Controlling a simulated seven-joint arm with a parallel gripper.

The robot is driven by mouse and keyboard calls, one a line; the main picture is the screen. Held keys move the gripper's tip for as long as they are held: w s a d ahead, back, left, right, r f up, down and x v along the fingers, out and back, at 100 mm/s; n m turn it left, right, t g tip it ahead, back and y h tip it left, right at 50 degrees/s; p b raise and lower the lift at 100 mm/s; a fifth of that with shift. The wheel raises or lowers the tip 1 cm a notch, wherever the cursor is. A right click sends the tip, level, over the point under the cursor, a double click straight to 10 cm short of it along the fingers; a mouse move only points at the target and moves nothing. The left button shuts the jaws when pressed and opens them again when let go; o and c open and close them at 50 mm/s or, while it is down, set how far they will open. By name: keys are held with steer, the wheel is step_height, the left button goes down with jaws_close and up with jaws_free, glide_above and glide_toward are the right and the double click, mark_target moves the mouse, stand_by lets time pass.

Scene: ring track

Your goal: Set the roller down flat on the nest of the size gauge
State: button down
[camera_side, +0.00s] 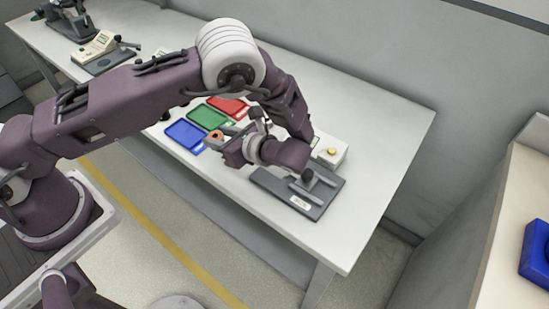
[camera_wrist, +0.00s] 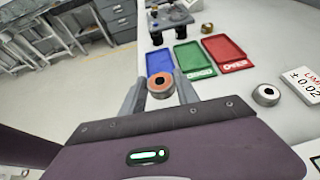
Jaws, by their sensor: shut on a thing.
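The roller (camera_wrist: 160,85) is a short metal ring with an orange-brown face and a dark bore. My gripper (camera_wrist: 160,92) is shut on it, with a finger on each side; the bore faces the wrist camera. In the side view the roller (camera_side: 216,136) shows at the tip of my gripper (camera_side: 219,142), above the table near the trays. A dark base plate (camera_side: 268,181) with grey fittings, probably the size gauge, lies under and right of my wrist. My arm covers part of it, and I cannot make out its nest.
Blue (camera_side: 185,134), green (camera_side: 207,117) and red (camera_side: 228,105) trays lie in a row on the white table (camera_side: 385,130). A white box with a yellow button (camera_side: 331,151) stands behind the plate. A silver ring (camera_wrist: 266,95) and a limit sign (camera_wrist: 303,86) show in the wrist view.

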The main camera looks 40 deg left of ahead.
steer(key=s+d+f+n+g+h, duration=0.2)
steer(key=s+d+n+g+h, duration=0.2)
steer(key=s+n+g, duration=0.7)
steer(key=s+d+r+n+g+h, duration=0.2)
steer(key=s+d+n+g+h, duration=0.1)
steer(key=d+n+h, duration=0.75)
steer(key=w+d+r+n+t+h, duration=0.3)
steer(key=w+n+t+h, duration=0.3)
steer(key=h, duration=0.4)
steer(key=w+a+r+n+t+h, duration=0.1)
steer(key=w+a+n+t, duration=0.1)
steer(key=w+n+t, duration=0.35)
steer(key=w+a+r+n+t+h, duration=0.1)
steer(key=w+a+n+t+h, duration=0.15)
steer(key=w+n+t, duration=0.35)
steer(key=shift+g+y, duration=0.5)
steer(key=shift+g, duration=0.15)
steer(key=f, duration=0.3)
steer(key=w+f, duration=0.1)
steer(key=f, duration=0.2)
steer(key=w+f, duration=0.1)
steer(key=f, duration=0.2)
steer(key=shift+w+a+f, duration=0.15)
steer(key=shift+a+f, duration=0.1)
steer(key=shift+a, duration=0.1)
steer(key=shift+f, duration=0.2)
